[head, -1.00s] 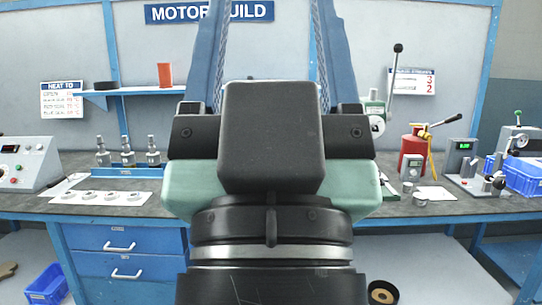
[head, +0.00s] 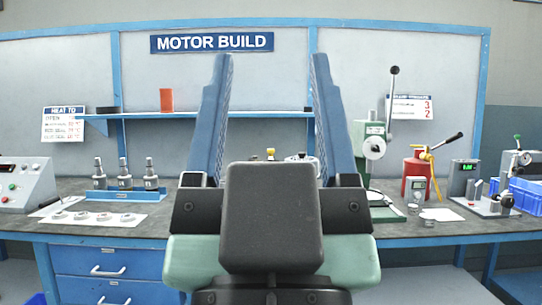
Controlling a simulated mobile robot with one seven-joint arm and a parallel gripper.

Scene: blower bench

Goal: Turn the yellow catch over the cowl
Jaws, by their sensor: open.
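My gripper (head: 271,64) is in the middle of the head view, its two blue fingers upright and wide apart with nothing between the tips. A small yellow part (head: 270,153) shows low between the fingers, on the bench beyond. I cannot tell whether it is the catch, and what it sits on is mostly hidden by my gripper. No cowl can be made out clearly.
A blue rack (head: 125,193) with several metal parts and a control box (head: 25,183) stand at the left of the bench (head: 190,217). A green lever press (head: 373,150), a gauge stand (head: 490,205) and blue bins (head: 525,198) are at the right. A shelf (head: 190,115) crosses the back panel.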

